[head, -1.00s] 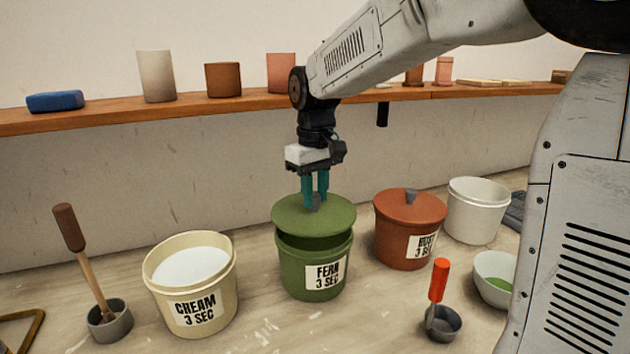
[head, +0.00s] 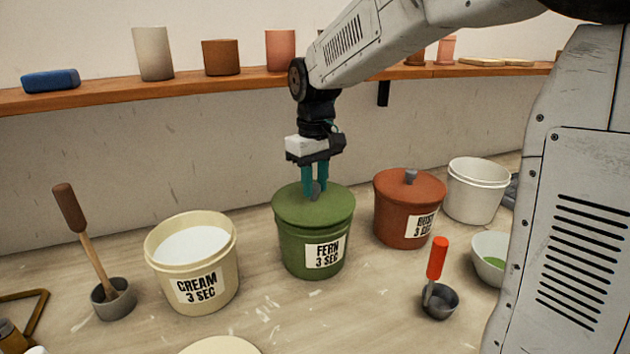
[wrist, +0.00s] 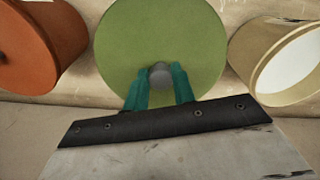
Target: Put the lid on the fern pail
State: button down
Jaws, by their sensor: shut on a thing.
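The green fern pail (head: 296,252), labelled "FERN 3 SEC", stands upright on the bench in the middle of the head view. Its green lid (head: 335,202) lies level over the pail's mouth, with no gap showing between lid and rim. My gripper (head: 315,192) points down from above, its teal fingers shut on the grey knob at the lid's centre. In the wrist view the lid (wrist: 200,45) fills the middle, with the knob (wrist: 160,75) between the fingers. The lid hides the pail's inside and, in the wrist view, the pail itself.
The open cream pail (head: 195,275) stands left and the lidded red-brown pail (head: 405,215) close on the right. A shelf (head: 110,92) runs behind.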

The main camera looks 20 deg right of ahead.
jog(key=shift+f, duration=0.8)
jog(key=c, duration=1.1)
grip_release()
jog(key=shift+r, duration=0.15)
notch_tip(320, 180, up, 8)
jog(key=shift+f, duration=0.3)
jog(key=shift+m+g, duration=0.3)
jog(key=shift+m, duration=0.3)
jog(key=s, duration=0.1)
jog(key=s+f, duration=0.1)
jog(key=s, duration=0.1)
jog(key=s+f, duration=0.1)
jog(key=shift+s+d+f, duration=0.15)
jog(key=shift+d+f, duration=0.05)
jog(key=shift+f, duration=0.05)
jog(key=shift+s+d+f+m+t, duration=0.3)
jog(key=shift+s+d+f+m, duration=0.25)
jog(key=shift+s, duration=3.5)
jog(key=shift+s+d+f+m+t, duration=0.3)
jog(key=shift+s+f, duration=0.35)
jog(key=shift+s, duration=3.4)
jog(key=shift+s+d+f+m+t, duration=0.4)
jog(key=shift+s+f, duration=0.2)
jog(key=shift+s, duration=3.45)
